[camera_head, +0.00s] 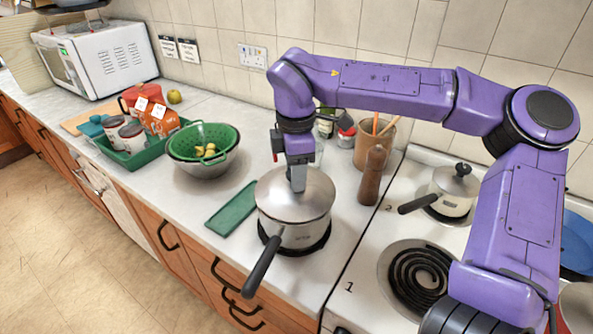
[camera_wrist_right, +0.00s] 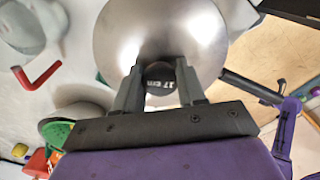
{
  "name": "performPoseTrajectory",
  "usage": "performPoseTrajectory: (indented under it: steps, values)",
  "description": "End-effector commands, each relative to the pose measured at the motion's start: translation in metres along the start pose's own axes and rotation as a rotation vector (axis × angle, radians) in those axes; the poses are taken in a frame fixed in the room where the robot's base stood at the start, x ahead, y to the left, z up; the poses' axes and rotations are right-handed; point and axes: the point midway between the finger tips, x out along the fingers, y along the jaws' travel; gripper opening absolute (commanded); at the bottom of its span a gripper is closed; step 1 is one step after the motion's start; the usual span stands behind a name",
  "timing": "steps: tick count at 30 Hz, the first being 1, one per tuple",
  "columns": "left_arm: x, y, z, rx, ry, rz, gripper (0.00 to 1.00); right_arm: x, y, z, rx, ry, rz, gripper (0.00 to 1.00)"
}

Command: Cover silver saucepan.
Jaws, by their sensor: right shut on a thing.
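The silver saucepan (camera_head: 292,236), with a long black handle, stands on a dark round mat on the counter. A shiny silver lid (camera_head: 318,192) lies over its top and looks level with the rim; any small gap cannot be made out. My right gripper (camera_head: 298,182) points down at the middle of the lid. In the right wrist view, the fingers (camera_wrist_right: 160,88) are shut on the lid's black knob (camera_wrist_right: 160,76), and the silver lid (camera_wrist_right: 150,25) spreads out beyond them. The inside of the pan is hidden. My left gripper is not in view.
A green colander in a bowl (camera_head: 205,165) and a green mat (camera_head: 231,208) are left of the saucepan. A wooden pepper mill (camera_head: 373,176) and a utensil pot (camera_head: 372,148) stand behind right. The stove, with a smaller lidded pot (camera_head: 453,192), is at right.

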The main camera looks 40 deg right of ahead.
Motion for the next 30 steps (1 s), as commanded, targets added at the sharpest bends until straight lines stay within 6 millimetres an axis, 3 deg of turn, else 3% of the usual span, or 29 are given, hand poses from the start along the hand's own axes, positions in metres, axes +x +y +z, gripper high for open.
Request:
performPoseTrajectory:
  steps: [30]
  values:
    - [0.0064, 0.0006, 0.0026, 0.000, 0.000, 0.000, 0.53, 0.0026, 0.0013, -0.0011, 0.000, 0.000, 0.000, 0.03]
